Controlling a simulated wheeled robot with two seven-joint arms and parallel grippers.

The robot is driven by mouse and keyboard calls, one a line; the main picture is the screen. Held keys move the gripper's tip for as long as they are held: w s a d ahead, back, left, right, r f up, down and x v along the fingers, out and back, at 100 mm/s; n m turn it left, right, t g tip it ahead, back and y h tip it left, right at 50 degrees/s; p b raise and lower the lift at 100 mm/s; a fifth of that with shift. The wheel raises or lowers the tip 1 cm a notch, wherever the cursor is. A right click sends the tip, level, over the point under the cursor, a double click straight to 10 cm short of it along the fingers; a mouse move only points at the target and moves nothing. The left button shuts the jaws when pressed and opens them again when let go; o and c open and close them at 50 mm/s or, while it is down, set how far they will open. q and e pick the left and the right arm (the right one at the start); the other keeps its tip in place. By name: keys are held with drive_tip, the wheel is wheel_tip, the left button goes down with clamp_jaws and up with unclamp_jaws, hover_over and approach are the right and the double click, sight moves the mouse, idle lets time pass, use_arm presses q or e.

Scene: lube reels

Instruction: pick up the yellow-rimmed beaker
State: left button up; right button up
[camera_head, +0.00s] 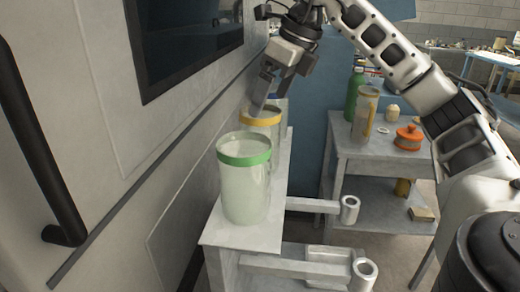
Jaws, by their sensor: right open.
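The yellow-rimmed beaker (261,121) stands upright on the narrow grey shelf, behind the green-rimmed beaker (244,180). Its lower front is partly hidden by the green-rimmed one. My right gripper (267,92) comes down from above, its fingers pointing down at the yellow rim. It is open, with its fingertips at or just above the back of the rim. I cannot tell whether a finger reaches inside the beaker or touches it. My left gripper is out of view.
The shelf (245,235) runs along a wall panel with a dark handle (40,150) at left. Two short arms with rings (350,209) stick out to its right. A grey side table (370,150) holds a green bottle (354,92), a jar and an orange pot (409,137).

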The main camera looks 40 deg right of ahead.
drive_tip(key=x, duration=0.5)
drive_tip(key=shift+w+a, duration=0.15)
drive_tip(key=shift+a, duration=0.1)
drive_tip(key=c, duration=1.3)
